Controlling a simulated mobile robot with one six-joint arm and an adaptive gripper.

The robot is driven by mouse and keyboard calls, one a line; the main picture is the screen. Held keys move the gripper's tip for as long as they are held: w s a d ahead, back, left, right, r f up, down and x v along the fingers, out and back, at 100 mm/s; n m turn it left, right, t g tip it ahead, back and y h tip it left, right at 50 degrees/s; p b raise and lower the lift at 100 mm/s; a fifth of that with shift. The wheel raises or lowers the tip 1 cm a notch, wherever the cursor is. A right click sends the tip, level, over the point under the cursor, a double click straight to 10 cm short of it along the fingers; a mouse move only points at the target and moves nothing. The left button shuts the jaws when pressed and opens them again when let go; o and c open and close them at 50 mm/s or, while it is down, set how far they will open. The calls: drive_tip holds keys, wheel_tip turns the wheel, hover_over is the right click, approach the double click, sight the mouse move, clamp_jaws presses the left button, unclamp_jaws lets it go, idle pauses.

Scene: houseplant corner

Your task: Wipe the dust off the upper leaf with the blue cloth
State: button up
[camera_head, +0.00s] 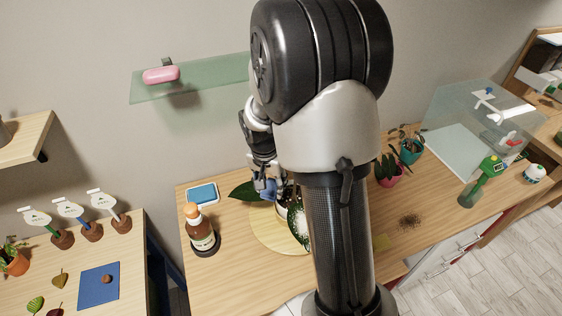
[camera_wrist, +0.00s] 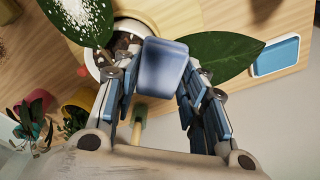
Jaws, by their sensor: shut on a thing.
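The blue cloth (camera_wrist: 163,66), a folded pad, is held by my gripper (camera_wrist: 162,84), which is shut on it. In the head view the cloth (camera_head: 267,188) and gripper show left of my arm. A white pot (camera_wrist: 96,62) with dark soil is behind the cloth in the wrist view. A leaf with white dust (camera_wrist: 82,22) is at upper left, apart from the cloth; it also shows in the head view (camera_head: 297,222). A clean-looking green leaf (camera_wrist: 222,52) spreads right, its near part hidden by the cloth. I cannot tell which leaf is higher.
An amber bottle (camera_head: 201,232) and blue-topped tray (camera_head: 202,193) stand left of the round board (camera_head: 262,236). A glass shelf (camera_head: 205,78) holds a pink item. Potted plants (camera_head: 388,172), spilled soil (camera_head: 410,221) and a green spray bottle (camera_head: 484,181) are right of my arm.

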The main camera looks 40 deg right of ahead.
drive_tip(key=shift+s+d, duration=0.1)
drive_tip(key=shift+d, duration=0.3)
wheel_tip(320, 180, up, 4)
drive_tip(key=shift+a+r+p, duration=0.15)
drive_tip(key=shift+p, duration=1.1)
drive_tip(key=shift+d+r+p, duration=0.2)
drive_tip(key=shift+r+p, duration=0.35)
drive_tip(key=shift+r, duration=0.15)
drive_tip(key=shift+r+p, duration=0.9)
drive_tip(key=shift+r, duration=0.4)
